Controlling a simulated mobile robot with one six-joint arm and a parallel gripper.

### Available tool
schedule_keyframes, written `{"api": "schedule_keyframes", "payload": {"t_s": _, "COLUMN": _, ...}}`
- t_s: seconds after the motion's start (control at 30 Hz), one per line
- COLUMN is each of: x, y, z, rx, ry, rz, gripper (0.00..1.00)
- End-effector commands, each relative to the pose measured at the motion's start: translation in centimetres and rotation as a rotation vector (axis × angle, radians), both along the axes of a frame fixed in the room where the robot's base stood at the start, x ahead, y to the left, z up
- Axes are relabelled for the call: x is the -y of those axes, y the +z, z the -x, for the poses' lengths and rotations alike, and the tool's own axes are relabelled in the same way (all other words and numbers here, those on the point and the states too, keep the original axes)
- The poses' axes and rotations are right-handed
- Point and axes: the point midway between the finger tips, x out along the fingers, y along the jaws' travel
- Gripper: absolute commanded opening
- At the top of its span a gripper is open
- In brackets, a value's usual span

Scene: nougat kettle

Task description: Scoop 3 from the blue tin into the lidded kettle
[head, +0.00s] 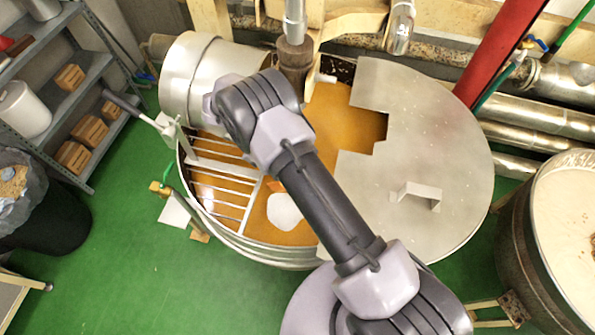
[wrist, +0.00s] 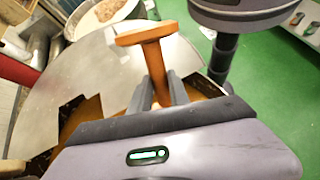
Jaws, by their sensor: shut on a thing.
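The kettle (head: 262,252) is a wide round metal vessel with amber contents (head: 335,115). Its grey lid (head: 455,150) covers the right side and has a stepped cut-out and a small handle; the lid also shows in the wrist view (wrist: 85,72). My gripper (wrist: 160,84) is shut on an orange-brown T-shaped handle (wrist: 154,62), probably the scoop's. The scoop's bowl is hidden in the wrist view. In the head view my arm hides the gripper above the kettle. A white rounded patch (head: 284,212) shows in the kettle opening; I cannot tell what it is. I see no blue tin.
A metal grate (head: 232,185) spans the kettle's left opening. A metal cylinder (head: 195,80) stands at its back left. A vessel of cream-coloured contents (head: 575,230) is at right. Shelves (head: 85,100) and a black bin (head: 60,220) are at left.

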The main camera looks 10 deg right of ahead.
Motion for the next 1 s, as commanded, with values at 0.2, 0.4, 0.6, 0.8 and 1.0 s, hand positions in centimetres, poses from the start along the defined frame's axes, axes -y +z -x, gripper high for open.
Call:
{"api": "schedule_keyframes", "payload": {"t_s": 0.2, "x": 0.1, "y": 1.0, "z": 0.1, "rx": 0.251, "ry": -0.007, "rz": -0.262, "gripper": 0.00}}
{"api": "schedule_keyframes", "payload": {"t_s": 0.4, "x": 0.1, "y": 1.7, "z": 0.1, "rx": 0.443, "ry": -0.007, "rz": -0.462, "gripper": 0.00}}
{"api": "schedule_keyframes", "payload": {"t_s": 0.6, "x": 0.1, "y": 2.7, "z": 0.1, "rx": 0.598, "ry": -0.005, "rz": -0.624, "gripper": 0.00}}
{"api": "schedule_keyframes", "payload": {"t_s": 0.8, "x": 0.0, "y": 3.8, "z": 0.1, "rx": 0.654, "ry": -0.003, "rz": -0.687, "gripper": 0.00}}
{"api": "schedule_keyframes", "payload": {"t_s": 1.0, "x": 0.0, "y": 4.0, "z": 0.1, "rx": 0.652, "ry": -0.001, "rz": -0.686, "gripper": 0.00}}
